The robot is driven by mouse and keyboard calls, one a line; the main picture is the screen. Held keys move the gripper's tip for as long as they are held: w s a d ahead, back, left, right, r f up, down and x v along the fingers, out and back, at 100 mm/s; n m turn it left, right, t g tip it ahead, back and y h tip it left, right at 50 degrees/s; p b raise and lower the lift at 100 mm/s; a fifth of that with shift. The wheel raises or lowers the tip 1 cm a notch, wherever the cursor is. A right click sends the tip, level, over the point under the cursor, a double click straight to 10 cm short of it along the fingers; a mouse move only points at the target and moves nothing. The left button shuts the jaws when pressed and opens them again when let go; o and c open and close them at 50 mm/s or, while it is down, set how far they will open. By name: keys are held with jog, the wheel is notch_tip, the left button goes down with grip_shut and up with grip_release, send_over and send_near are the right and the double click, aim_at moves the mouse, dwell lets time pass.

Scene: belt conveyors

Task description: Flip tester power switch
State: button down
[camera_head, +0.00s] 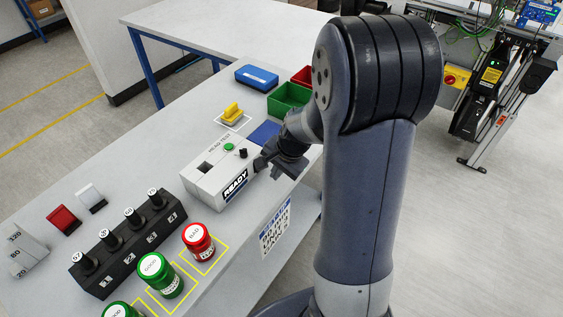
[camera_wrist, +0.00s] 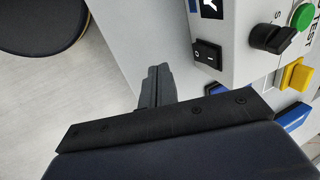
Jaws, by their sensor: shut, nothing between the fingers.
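The tester (camera_head: 217,180) is a white box marked "HEAD TEST" with a "READY" display, on the white bench. Its black rocker power switch (camera_wrist: 207,54), marked O and I, shows on the side face in the wrist view. A black selector knob (camera_wrist: 279,38) and a green button (camera_wrist: 302,16) are on its top. My gripper (camera_wrist: 158,72) is shut and empty, its fingertips a little to the left of the switch and apart from it in the wrist view. In the head view my gripper (camera_head: 262,166) is at the tester's right end, where it hides the switch.
A yellow block (camera_head: 232,112), a blue case (camera_head: 257,77) and a green bin (camera_head: 289,98) stand behind the tester. A black rack (camera_head: 130,244) with several numbered black items, a red jar (camera_head: 198,243) and green jars (camera_head: 161,276) stand in front.

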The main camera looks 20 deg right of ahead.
jog(key=shift+w+a+p, duration=0.25)
jog(key=shift+w+a, duration=0.3)
jog(key=shift+w, duration=0.2)
jog(key=shift+w+a+p, duration=0.25)
jog(key=shift+w+a, duration=0.3)
jog(key=shift+w, duration=0.2)
jog(key=shift+f, duration=0.1)
jog(key=shift+w+a+f+b, duration=0.15)
jog(key=shift+w+f+b, duration=0.05)
jog(key=shift+b, duration=0.1)
jog(key=shift+r, duration=0.2)
jog(key=shift+r+p, duration=0.7)
jog(key=shift+r, duration=0.1)
